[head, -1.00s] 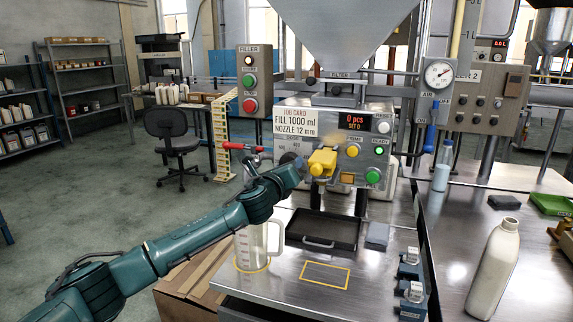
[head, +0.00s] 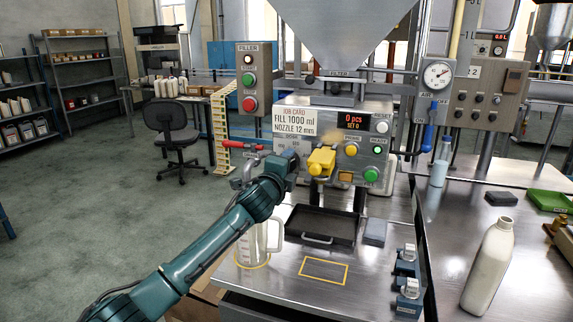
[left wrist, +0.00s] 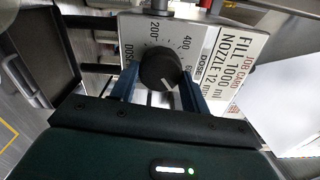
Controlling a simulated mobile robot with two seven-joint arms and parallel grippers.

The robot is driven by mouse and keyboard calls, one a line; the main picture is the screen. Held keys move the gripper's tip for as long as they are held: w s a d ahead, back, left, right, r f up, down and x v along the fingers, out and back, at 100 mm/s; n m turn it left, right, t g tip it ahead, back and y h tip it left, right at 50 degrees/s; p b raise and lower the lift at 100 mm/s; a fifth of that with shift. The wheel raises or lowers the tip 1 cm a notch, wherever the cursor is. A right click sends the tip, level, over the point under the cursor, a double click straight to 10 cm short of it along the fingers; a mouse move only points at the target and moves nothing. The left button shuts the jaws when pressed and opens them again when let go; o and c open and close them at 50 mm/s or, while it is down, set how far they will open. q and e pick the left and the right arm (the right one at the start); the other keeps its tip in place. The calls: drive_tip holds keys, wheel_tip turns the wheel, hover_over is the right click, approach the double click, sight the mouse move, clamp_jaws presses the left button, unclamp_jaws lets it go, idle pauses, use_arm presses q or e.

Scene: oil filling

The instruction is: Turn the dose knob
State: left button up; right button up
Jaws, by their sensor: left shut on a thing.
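The dose knob (left wrist: 160,69) is a round black knob with a light pointer line, on a pale dial plate with numbers such as 200 and 400 in the left wrist view. My left gripper (left wrist: 162,88) is shut on the knob, one blue finger on each side. In the head view my left gripper (head: 287,163) is at the left part of the filler's front panel, and my arm hides most of the knob. The job card (head: 295,122) above reads fill 1000 ml, nozzle 12 mm. My right gripper is not in view.
A yellow nozzle part (head: 321,161) sticks out just right of my left gripper. A clear measuring jug (head: 250,247) stands below it by my forearm. A red-handled valve (head: 246,146) is at left. A black tray (head: 322,226) lies under the machine.

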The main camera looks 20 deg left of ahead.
use_arm(q)
drive_tip(key=n+p, duration=0.3)
drive_tip(key=n, duration=0.9)
drive_tip(key=n+p, duration=0.3)
drive_tip(key=n, duration=1)
drive_tip(key=shift+a+r+p, duration=0.15)
drive_tip(key=shift+r+p, duration=0.05)
drive_tip(key=shift+p, duration=0.1)
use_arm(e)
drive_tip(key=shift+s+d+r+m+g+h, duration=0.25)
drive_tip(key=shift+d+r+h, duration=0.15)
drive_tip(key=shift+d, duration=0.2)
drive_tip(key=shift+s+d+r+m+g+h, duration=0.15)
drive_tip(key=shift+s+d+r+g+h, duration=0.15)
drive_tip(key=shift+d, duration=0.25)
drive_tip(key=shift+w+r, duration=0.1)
